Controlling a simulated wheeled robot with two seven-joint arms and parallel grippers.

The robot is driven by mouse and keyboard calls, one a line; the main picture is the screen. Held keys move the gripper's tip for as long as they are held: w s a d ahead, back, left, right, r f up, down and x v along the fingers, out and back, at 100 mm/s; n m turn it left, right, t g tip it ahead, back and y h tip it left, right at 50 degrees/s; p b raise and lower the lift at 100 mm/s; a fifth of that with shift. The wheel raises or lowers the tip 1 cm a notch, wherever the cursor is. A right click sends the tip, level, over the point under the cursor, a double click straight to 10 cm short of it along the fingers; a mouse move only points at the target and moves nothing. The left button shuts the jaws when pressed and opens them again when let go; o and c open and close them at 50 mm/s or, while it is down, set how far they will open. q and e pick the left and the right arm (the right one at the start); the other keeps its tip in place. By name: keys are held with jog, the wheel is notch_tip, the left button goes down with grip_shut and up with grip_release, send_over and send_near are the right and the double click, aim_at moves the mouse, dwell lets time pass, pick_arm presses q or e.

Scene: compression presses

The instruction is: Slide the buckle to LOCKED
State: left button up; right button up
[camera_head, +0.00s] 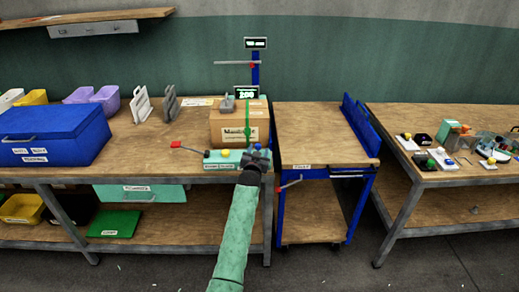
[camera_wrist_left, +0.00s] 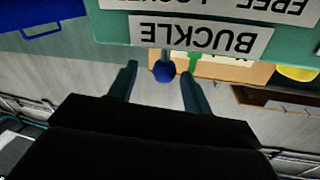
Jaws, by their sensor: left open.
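The teal press base (camera_head: 225,165) stands at the front edge of the left workbench, with a cardboard box (camera_head: 228,130) and a green strap (camera_head: 248,118) above it. In the left wrist view, which is upside down, its front carries a BUCKLE label (camera_wrist_left: 198,36) and a FREE/LOCKED label (camera_wrist_left: 262,8), partly cut off. A blue knob (camera_wrist_left: 163,70) shows between the fingers of my left gripper (camera_wrist_left: 159,75); contact cannot be told. This gripper is open at the base's right end in the head view (camera_head: 256,158), hiding part of it. My right gripper is not in view.
A yellow knob (camera_head: 224,153) sits on the base left of my gripper. A red-tipped lever (camera_head: 178,145) sticks out left. A display post (camera_head: 255,70) rises behind the box. A blue-framed cart (camera_head: 310,135) stands close on the right.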

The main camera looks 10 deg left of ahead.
pick_arm(q)
jog(key=shift+s+d, duration=0.2)
jog(key=shift+s, duration=1.2)
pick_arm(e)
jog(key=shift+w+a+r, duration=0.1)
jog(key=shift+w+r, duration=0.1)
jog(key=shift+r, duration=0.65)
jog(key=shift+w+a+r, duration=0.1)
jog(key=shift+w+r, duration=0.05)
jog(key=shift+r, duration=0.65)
pick_arm(q)
jog(key=s+f+g+h, duration=0.1)
jog(key=s+f+g, duration=0.35)
jog(key=s, duration=0.85)
jog(key=s+f+g, duration=0.2)
jog(key=s+f, duration=0.6)
jog(key=s, duration=0.4)
jog(key=s+d+g, duration=0.2)
jog(key=s+g, duration=0.6)
jog(key=s, duration=2.6)
jog(key=s+d+f+g, duration=0.1)
jog(key=d+f, duration=0.1)
jog(key=f, duration=1.1)
jog(key=s+d+f+g+h, duration=0.1)
jog(key=d+f, duration=0.2)
jog(key=f, duration=1.1)
jog(key=shift+m, duration=0.4)
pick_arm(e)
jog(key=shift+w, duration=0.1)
